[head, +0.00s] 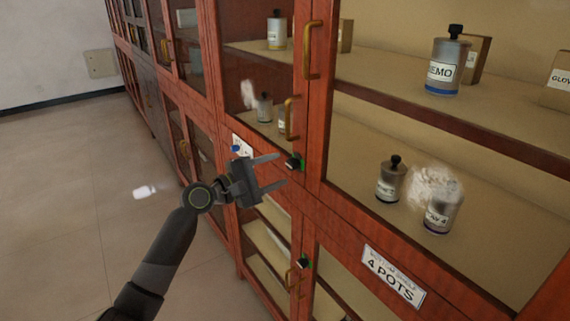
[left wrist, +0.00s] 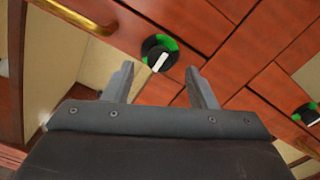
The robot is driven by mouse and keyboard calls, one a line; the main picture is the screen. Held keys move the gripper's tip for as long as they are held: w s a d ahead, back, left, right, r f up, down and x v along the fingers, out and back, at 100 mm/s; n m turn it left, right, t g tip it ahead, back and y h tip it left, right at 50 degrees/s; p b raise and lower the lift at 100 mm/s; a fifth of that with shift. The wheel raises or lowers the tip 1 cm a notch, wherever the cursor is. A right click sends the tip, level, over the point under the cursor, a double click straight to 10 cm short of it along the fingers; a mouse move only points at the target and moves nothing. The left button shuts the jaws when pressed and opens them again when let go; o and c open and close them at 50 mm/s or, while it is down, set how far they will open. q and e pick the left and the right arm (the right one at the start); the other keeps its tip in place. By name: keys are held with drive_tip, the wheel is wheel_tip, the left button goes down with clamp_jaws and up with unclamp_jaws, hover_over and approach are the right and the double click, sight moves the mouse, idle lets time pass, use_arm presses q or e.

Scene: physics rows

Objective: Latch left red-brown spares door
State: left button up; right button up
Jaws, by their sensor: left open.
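The red-brown cabinet has a glazed left door (head: 222,75) with a brass handle (head: 290,118). A black turn knob (head: 293,162) with green marks sits on the red-brown wood below that handle. In the left wrist view the knob (left wrist: 158,52) has a white pointer, tilted, and green patches on two sides. My left gripper (head: 281,169) is open and empty, its fingers pointing at the knob. In the left wrist view the fingertips (left wrist: 159,72) lie either side of the knob's line, apart from it. The door looks flush or nearly so. A label is partly hidden behind my gripper.

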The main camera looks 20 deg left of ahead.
sight(289, 166)
use_arm(q)
drive_tip(key=shift+x, duration=1.8)
drive_tip(key=c, duration=1)
drive_tip(key=shift+o, duration=0.2)
